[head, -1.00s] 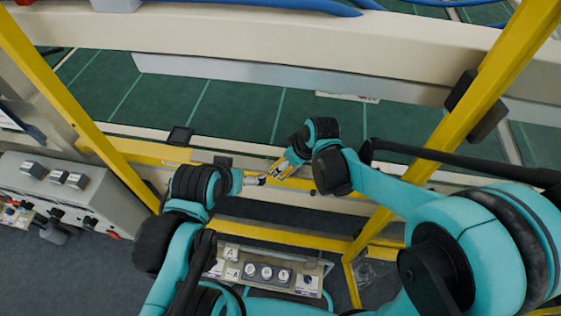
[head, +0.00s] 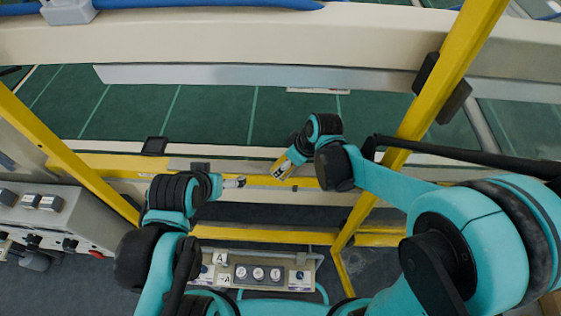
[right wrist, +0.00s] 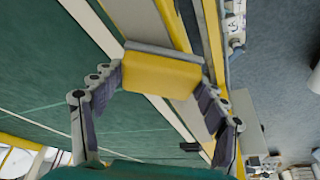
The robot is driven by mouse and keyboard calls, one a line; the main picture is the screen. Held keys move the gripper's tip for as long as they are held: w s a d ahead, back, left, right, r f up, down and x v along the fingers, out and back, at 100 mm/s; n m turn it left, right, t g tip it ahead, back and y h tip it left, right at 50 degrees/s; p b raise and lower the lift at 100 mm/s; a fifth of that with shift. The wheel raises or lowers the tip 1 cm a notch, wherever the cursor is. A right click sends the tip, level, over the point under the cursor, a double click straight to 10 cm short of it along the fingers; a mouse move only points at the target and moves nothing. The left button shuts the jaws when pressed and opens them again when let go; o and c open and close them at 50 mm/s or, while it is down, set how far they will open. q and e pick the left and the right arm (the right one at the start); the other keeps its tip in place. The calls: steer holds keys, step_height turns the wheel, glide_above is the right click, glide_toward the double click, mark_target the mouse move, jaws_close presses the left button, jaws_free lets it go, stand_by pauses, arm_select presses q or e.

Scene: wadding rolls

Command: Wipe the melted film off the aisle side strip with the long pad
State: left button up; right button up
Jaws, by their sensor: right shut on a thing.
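My right gripper (right wrist: 160,85) is shut on a yellow pad (right wrist: 158,75) with a grey edge, its fingers on the pad's two ends. In the head view this gripper (head: 284,170) is at the side rail, the small yellow pad between its fingers. The long aisle side strip (head: 225,152) is pale and runs along the edge of the green bed; a yellow stretch lies at its left. I cannot make out melted film or whether the pad touches the strip. My left gripper (head: 236,182) points right, a short gap from the right one; its jaws are too small to read.
Slanted yellow posts (head: 425,95) stand at the left and right. A pale beam (head: 250,40) crosses above the green bed (head: 210,110). A control box (head: 45,215) stands at left, and a button panel (head: 258,273) lies low in front.

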steer(key=shift+d, duration=0.55)
steer(key=shift+r+p, duration=2.3)
steer(key=shift+r, duration=0.75)
steer(key=shift+r+p, duration=0.4)
steer(key=shift+r, duration=0.1)
step_height(320, 180, up, 2)
steer(key=shift+s+r+p, duration=0.1)
steer(key=shift+p, duration=0.65)
